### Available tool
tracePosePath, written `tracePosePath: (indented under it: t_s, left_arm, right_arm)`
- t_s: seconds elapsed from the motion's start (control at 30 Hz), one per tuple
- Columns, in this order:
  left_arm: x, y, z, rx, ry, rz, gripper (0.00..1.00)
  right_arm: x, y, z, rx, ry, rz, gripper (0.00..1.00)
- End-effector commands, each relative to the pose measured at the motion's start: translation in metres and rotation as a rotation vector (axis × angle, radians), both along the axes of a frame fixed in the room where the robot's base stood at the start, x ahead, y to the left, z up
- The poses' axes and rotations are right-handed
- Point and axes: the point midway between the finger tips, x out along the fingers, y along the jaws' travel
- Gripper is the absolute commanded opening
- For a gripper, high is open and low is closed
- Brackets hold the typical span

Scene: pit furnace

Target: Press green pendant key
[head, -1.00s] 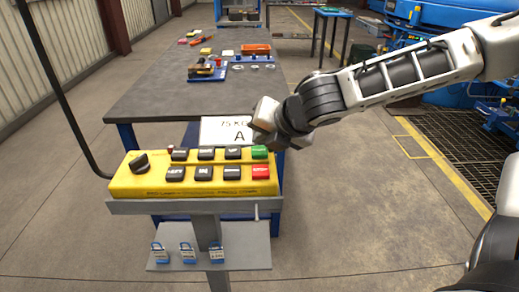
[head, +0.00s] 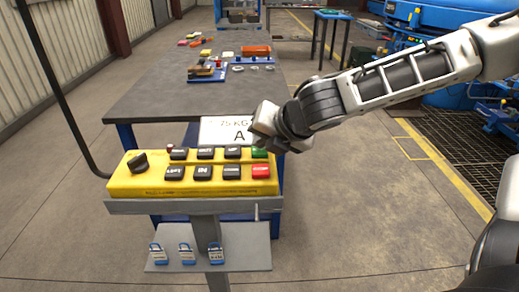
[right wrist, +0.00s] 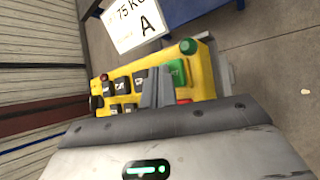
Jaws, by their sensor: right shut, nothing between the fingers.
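The yellow pendant box (head: 150,188) sits on a grey stand, with two rows of keys. The green key (head: 260,153) is at the right end of its back row, above the red key (head: 261,171). My right gripper (head: 262,128) is shut and empty, just behind and above the green key, whose back edge it partly hides. In the right wrist view the shut fingers (right wrist: 157,88) overlap the box just left of the green key (right wrist: 177,72). I cannot tell whether they touch it. My left gripper is not in view.
A white card reading "75 KG A" (head: 219,131) stands behind the box. A black selector knob (head: 137,162) is at its left end. A shelf (head: 250,252) with padlocks is below. A dark workbench (head: 150,100) stands behind.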

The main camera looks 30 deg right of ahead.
Motion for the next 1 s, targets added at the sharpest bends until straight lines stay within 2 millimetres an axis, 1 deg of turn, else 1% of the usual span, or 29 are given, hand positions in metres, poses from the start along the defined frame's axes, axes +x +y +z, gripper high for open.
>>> tracePosePath:
  t_s: [0.37,0.67,0.77,1.0]
  left_arm:
    - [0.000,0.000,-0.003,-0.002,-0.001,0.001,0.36]
    - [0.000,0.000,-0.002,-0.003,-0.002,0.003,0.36]
    - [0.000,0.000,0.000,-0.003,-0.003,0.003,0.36]
    - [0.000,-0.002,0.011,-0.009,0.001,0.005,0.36]
  right_arm:
    - [0.000,0.000,-0.006,0.000,0.001,0.000,0.00]
    - [0.000,0.000,-0.005,0.000,0.003,0.000,0.00]
    - [-0.001,0.000,-0.003,0.000,0.003,0.000,0.00]
    - [0.000,0.000,0.011,0.000,0.001,0.000,0.00]
